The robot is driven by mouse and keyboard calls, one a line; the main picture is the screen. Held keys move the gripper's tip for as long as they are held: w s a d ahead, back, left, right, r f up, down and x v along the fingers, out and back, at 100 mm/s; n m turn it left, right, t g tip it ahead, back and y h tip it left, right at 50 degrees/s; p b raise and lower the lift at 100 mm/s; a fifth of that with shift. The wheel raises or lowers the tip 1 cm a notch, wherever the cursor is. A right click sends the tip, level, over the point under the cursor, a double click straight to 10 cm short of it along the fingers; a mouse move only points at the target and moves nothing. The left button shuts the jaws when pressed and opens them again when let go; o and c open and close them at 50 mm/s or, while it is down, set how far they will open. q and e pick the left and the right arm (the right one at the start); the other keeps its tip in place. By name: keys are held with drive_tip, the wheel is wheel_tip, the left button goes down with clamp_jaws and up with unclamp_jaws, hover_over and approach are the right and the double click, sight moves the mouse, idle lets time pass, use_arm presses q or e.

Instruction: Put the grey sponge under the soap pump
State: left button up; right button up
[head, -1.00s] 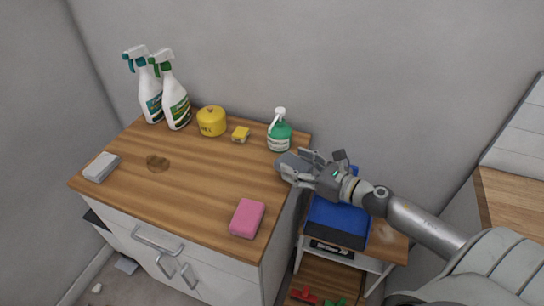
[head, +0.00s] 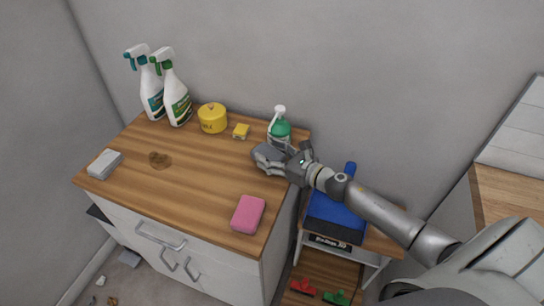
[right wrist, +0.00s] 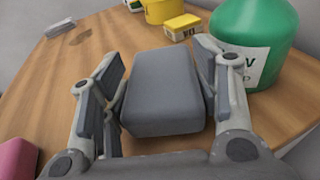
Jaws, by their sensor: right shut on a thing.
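The dark grey sponge (right wrist: 165,92) is a rounded block between the fingers of my right gripper (head: 272,160), which is shut on it. In the head view the sponge is partly covered by the gripper. The soap pump (head: 280,130), a green bottle with a white head, stands upright near the counter's back right corner. It also shows in the right wrist view (right wrist: 252,38), close beside the right finger. The sponge is in front of the bottle, low over the wooden counter (head: 195,175); I cannot tell if it touches the wood. My left gripper is out of view.
A pink sponge (head: 248,213) lies at the front right edge, and a light grey block (head: 104,164) at the left. A yellow tin (head: 212,118), a small yellow box (head: 241,131) and two spray bottles (head: 177,102) line the back. The counter's middle is free, with a brown stain (head: 160,160).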

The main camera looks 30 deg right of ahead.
drive_tip(key=shift+f, duration=0.4)
drive_tip(key=shift+f, duration=0.1)
drive_tip(key=shift+f, duration=0.15)
drive_tip(key=o, duration=0.8)
drive_tip(key=shift+r, duration=0.25)
drive_tip(key=shift+b+v, duration=1.35)
drive_tip(key=shift+v, duration=4.7)
